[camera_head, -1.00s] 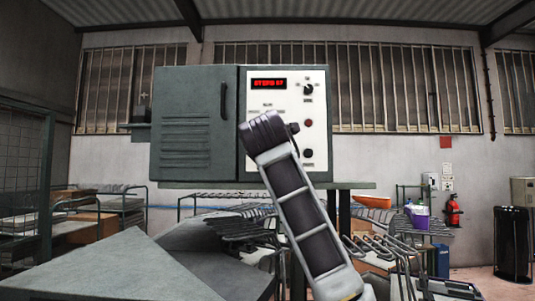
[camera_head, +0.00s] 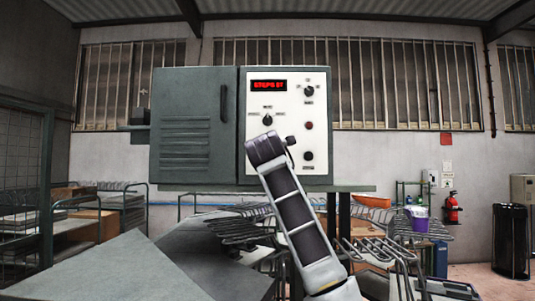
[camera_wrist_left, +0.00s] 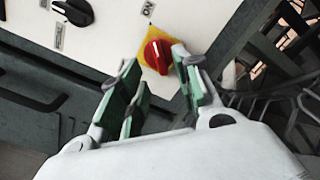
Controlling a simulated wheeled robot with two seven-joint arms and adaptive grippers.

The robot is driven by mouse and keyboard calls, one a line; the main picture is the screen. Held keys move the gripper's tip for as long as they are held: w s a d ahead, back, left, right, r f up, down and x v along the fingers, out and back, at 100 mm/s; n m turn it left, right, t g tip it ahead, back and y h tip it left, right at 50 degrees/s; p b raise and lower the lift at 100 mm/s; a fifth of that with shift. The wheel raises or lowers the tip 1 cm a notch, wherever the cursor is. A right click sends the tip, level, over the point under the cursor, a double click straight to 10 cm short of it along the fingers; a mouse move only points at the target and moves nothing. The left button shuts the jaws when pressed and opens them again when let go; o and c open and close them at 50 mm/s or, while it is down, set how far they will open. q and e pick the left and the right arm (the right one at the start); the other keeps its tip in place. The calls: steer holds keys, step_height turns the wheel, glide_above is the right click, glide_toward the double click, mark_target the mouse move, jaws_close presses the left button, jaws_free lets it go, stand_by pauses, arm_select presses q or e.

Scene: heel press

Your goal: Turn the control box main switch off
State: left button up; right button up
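The grey-green control box (camera_head: 195,125) stands in the middle of the head view, with a white panel (camera_head: 288,100) on its right part. The main switch, a red knob on a yellow plate (camera_wrist_left: 157,54), shows in the left wrist view beside an "ON" label. The pale line on the knob faces roughly toward that label. My left gripper (camera_wrist_left: 156,62) is open, its green-padded fingers apart, with the switch just beyond and between the fingertips. Contact cannot be told. In the head view my left arm hides the gripper and the switch. My right gripper is out of view.
The panel carries a red display (camera_head: 268,86), a black upper knob (camera_head: 309,91), a black left knob (camera_head: 267,120), a red button (camera_head: 309,126) and a black lower knob (camera_head: 308,156). Wire racks (camera_head: 240,225) stand below. Space before the box door looks clear.

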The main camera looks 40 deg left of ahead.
arm_select(q)
steer(key=shift+p+x, duration=1)
steer(key=shift+x, duration=1.7)
steer(key=c, duration=0.6)
jaws_close()
